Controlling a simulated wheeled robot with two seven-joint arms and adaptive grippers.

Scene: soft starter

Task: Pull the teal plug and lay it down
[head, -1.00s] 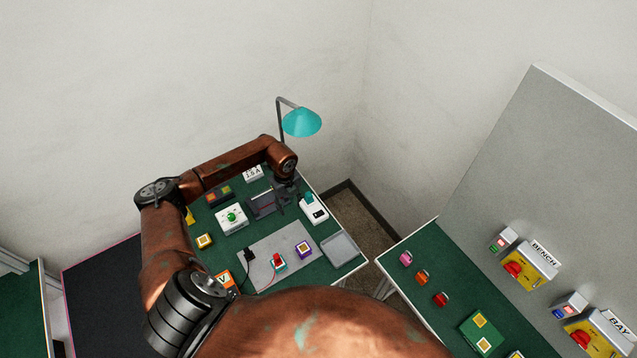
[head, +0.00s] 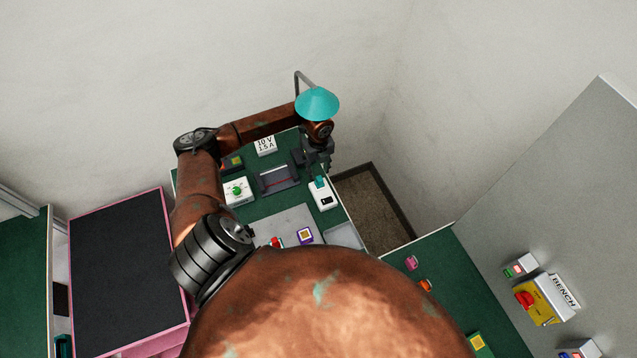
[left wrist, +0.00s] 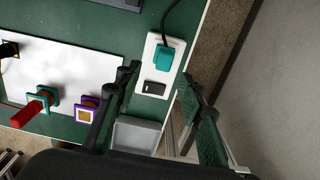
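The teal plug (head: 319,182) sits in the white socket box (head: 326,199) at the right edge of the green bench. In the left wrist view the plug (left wrist: 166,57) stands in the white socket box (left wrist: 145,101), with a black cable running up from it and a black rocker switch (left wrist: 153,88) below it. My left gripper (head: 319,163) is over the plug end of the box. In the left wrist view its fingers (left wrist: 160,73) are spread apart and empty, on either side of the socket box, and no contact with the plug shows. My right gripper is not in view.
A grey tray (left wrist: 136,136) lies below the socket box. A light mat (left wrist: 65,75) with a red-handled teal piece (left wrist: 36,108) and a purple-framed block (left wrist: 85,113) is to the left. The teal lamp (head: 317,103) overhangs my left wrist. Open floor (head: 368,205) lies right of the bench.

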